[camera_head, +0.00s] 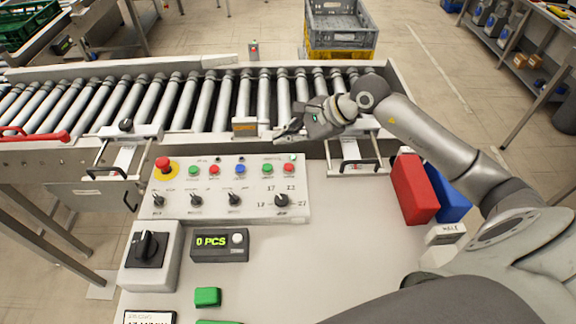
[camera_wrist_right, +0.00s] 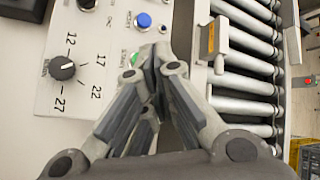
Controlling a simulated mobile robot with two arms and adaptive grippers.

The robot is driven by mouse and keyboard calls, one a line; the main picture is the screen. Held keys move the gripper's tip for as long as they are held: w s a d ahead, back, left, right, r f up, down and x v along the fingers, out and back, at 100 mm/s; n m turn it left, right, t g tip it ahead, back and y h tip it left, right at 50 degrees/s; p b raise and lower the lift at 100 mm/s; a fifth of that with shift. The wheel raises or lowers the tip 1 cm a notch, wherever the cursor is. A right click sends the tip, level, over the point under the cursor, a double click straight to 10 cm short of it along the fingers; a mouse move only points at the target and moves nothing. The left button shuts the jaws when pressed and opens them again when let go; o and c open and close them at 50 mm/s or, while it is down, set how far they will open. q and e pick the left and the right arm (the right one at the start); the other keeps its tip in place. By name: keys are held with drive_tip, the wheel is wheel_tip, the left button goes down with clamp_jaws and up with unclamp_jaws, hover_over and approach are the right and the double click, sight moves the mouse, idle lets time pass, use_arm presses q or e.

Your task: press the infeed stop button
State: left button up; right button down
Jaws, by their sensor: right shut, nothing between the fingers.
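The control panel (camera_head: 225,208) carries a row of small buttons. A red button (camera_head: 289,168) sits at its right end beside a green button (camera_head: 267,170). Another red button (camera_head: 214,169) sits between a green button (camera_head: 193,170) and a blue button (camera_head: 240,169). Their labels are too small to read. My right gripper (camera_head: 286,133) is shut and empty, over the conveyor edge behind the panel's right end. In the wrist view its fingers (camera_wrist_right: 155,57) overlap the green button (camera_wrist_right: 134,58) and hide the right-end red one. My left gripper is not in view.
A large red mushroom button (camera_head: 163,164) is at the panel's left. Several knobs, including a selector dial (camera_head: 282,200), are in front of the buttons. The roller conveyor (camera_head: 228,97) runs behind. Red (camera_head: 414,188) and blue (camera_head: 448,194) bins stand right.

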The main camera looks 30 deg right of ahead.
drive_tip(key=b, duration=0.3)
hover_over(288, 169)
wheel_tip(288, 169, down, 6)
drive_tip(key=shift+f, duration=0.15)
drive_tip(key=shift+f+b, duration=0.5)
drive_tip(key=shift+f, duration=0.05)
idle(0.7)
drive_tip(key=shift+f+b, duration=0.45)
drive_tip(key=shift+b, duration=0.35)
